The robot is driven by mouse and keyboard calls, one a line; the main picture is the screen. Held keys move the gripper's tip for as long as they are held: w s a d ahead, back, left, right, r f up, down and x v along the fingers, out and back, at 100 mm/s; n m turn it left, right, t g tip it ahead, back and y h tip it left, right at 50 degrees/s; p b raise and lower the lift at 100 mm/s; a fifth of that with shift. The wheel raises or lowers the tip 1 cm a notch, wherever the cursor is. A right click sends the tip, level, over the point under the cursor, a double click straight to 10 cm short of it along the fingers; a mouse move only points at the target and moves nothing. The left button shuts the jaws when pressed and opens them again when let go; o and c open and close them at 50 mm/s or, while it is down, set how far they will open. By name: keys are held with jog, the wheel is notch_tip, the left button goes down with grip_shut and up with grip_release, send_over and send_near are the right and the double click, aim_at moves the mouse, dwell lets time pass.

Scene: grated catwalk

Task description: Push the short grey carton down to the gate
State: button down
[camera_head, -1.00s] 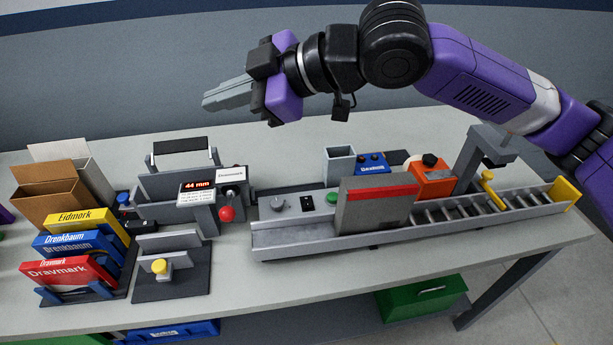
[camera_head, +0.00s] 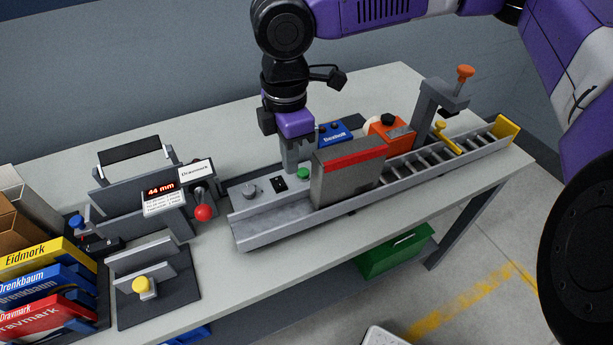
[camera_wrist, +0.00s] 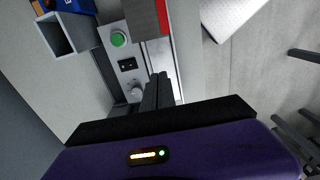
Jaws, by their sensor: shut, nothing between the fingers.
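The short grey carton (camera_head: 342,183) stands upright on the near half of the roller track (camera_head: 275,222), with a red band along its top. It also shows at the top of the wrist view (camera_wrist: 140,16). My gripper (camera_head: 294,168) points down just left of the carton. Its fingers are together and empty, and in the wrist view the fingertips (camera_wrist: 159,78) are apart from the carton. A yellow flap (camera_head: 447,140) crosses the rollers further along, and a yellow end plate (camera_head: 507,131) closes the far right end. I cannot tell which one is the gate.
A green button (camera_head: 277,172) and a black switch sit on the panel beside the track. An orange box (camera_head: 390,138) and a grey post (camera_head: 436,106) with an orange knob stand behind it. Rollers right of the carton are clear.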

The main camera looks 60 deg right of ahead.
aim_at(347, 175)
jog(key=s+d+f+p, duration=0.1)
jog(key=s+d+f, duration=0.1)
jog(key=f, duration=0.5)
jog(key=shift+d+f, duration=0.25)
jog(key=shift+d, duration=0.4)
jog(key=shift+s, duration=0.1)
jog(key=shift+p, duration=0.3)
